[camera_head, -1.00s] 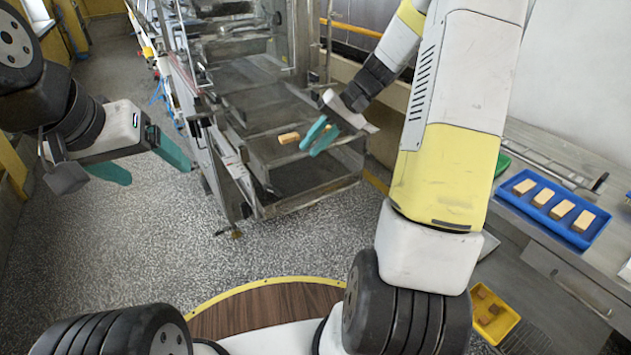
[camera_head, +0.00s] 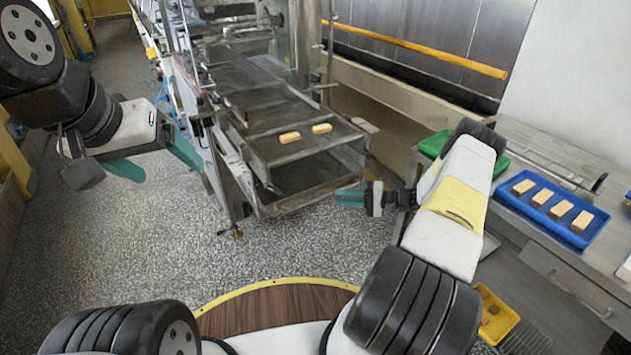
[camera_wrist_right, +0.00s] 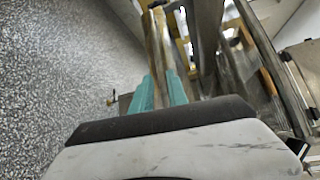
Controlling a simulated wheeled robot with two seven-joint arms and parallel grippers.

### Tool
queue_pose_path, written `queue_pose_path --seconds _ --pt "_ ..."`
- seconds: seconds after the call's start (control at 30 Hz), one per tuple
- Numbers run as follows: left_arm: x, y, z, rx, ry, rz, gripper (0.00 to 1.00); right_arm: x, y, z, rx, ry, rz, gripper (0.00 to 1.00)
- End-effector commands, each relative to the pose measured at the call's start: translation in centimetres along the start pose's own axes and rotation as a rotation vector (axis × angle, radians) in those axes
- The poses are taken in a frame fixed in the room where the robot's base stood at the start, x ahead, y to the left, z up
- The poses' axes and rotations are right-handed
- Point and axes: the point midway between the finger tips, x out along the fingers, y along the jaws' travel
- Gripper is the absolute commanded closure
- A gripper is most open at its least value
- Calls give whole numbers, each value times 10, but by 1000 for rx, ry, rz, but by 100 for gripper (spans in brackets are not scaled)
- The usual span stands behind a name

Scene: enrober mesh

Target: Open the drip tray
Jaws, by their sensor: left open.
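The drip tray (camera_head: 305,195) is the flat metal tray low in the enrober's near end, under the mesh belt (camera_head: 300,148). Two tan bars, a left one (camera_head: 290,137) and a right one (camera_head: 321,128), lie on the mesh. My right gripper (camera_head: 343,197) is at the tray's front right edge, fingers pointing left. In the right wrist view its teal fingers (camera_wrist_right: 160,92) are close together, with a narrow pale bar showing between and beyond them. Whether they grip it is unclear. My left gripper (camera_head: 155,158) is open and empty, left of the machine.
A blue tray (camera_head: 548,233) with several tan bars sits on the right-hand counter, beside a green tray (camera_head: 432,146). A yellow bin (camera_head: 498,318) is low at right. Speckled floor (camera_head: 290,250) in front of the enrober is clear.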

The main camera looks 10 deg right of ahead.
Motion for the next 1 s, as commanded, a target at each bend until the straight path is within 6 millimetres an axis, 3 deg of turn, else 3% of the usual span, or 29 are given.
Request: queue_pose_path --seconds 0.2,0.4,0.77,0.87,1.0 --pt "0 0 0 0 0 0 20 37 0 1 1 -5 2 81" --pt "0 0 0 0 0 0 20 61 0 1 1 -4 3 81" --pt "0 0 0 0 0 0 20 66 0 1 1 -3 2 81" --pt "0 0 0 0 0 0 20 66 0 1 1 -3 3 100" --pt "0 0 0 0 0 0 20 66 0 1 1 -3 3 100"
